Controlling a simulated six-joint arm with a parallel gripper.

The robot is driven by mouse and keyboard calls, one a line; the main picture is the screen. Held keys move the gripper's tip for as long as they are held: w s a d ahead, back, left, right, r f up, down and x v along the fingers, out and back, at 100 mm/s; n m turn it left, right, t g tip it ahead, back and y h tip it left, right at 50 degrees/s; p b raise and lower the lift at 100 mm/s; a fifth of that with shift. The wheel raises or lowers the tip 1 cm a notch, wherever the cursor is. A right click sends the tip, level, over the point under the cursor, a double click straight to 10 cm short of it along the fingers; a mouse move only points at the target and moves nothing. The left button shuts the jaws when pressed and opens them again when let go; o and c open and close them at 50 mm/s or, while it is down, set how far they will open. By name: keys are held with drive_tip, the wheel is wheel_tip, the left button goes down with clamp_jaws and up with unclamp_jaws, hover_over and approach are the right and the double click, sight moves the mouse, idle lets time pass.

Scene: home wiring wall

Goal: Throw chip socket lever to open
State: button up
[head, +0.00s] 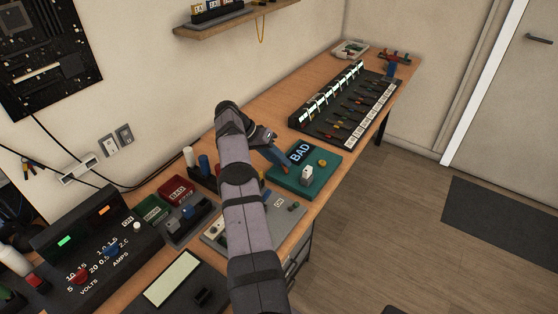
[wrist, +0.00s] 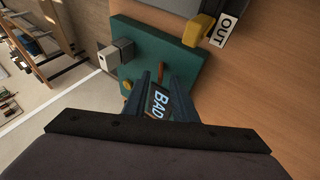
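The teal tester board (head: 310,187) sits on the bench, with a display reading BAD (head: 299,152). On it are a grey and white block (head: 306,175), which may be the chip socket, and a yellow round knob (head: 323,162). My gripper (wrist: 159,75) is over the board, its two blue-grey fingers apart. A thin orange-brown stick (wrist: 160,70), perhaps the lever, shows between the fingertips in the wrist view; I cannot tell if they touch it. The block (wrist: 115,54) is to the left there. The BAD display shows behind the fingers. The lever's base is hidden.
A long black rack (head: 345,107) stands behind the board. Nearer me are a grey panel (head: 285,217), a red box (head: 177,191) and a power supply (head: 95,245). In the wrist view, a yellow handle (wrist: 198,30) marked OUT is near the board's edge.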

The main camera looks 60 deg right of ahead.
drive_tip(key=shift+r, duration=0.15)
wheel_tip(320, 180, up, 10)
drive_tip(key=p, duration=0.6)
idle(0.7)
